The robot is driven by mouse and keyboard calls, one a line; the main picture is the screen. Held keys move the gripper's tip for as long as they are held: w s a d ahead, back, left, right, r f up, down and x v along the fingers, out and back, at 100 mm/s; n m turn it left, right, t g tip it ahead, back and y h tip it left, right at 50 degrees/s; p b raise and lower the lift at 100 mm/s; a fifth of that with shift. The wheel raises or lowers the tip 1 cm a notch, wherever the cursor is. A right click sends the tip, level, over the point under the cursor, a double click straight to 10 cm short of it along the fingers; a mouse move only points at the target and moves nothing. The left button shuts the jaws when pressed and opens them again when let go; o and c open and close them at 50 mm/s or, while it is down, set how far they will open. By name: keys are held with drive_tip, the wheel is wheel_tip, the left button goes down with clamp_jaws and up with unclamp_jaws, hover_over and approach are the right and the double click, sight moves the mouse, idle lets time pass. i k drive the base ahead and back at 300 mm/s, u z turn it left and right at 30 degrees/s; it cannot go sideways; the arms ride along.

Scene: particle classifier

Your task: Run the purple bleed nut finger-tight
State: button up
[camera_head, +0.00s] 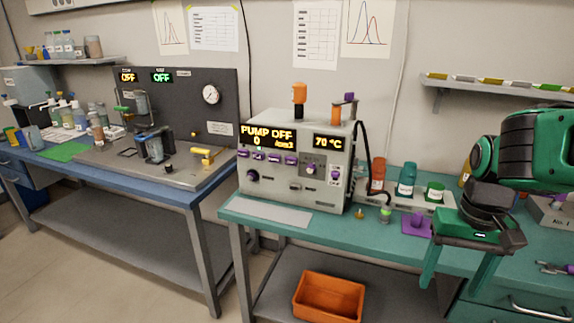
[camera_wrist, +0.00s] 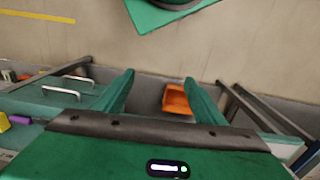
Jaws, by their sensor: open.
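Purple parts show in several places in the head view, and I cannot tell which one is the bleed nut. One purple piece (camera_head: 349,98) sits on top of the grey pump unit (camera_head: 290,180), beside an orange-based fitting (camera_head: 336,113). A purple knob (camera_head: 336,173) is on the unit's front, near its right edge. A small purple part on a purple pad (camera_head: 417,224) lies on the bench. My gripper (camera_head: 452,284) is open and empty at the right, in front of the bench edge and well away from the unit. In the wrist view its green fingers (camera_wrist: 160,80) are spread apart with nothing between them.
The unit's display reads PUMP OFF and 70 °C. Capped bottles (camera_head: 406,180) stand in a rack on the teal bench (camera_head: 300,226). An orange bin (camera_head: 328,297) sits below. A dark cable runs down the unit's right side. A wall shelf (camera_head: 490,84) is upper right.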

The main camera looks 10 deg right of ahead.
sight(250, 177)
drive_tip(key=z, duration=0.05)
drive_tip(key=k, duration=0.95)
drive_tip(key=u, duration=0.6)
drive_tip(key=i, duration=1.3)
drive_tip(key=u, duration=0.05)
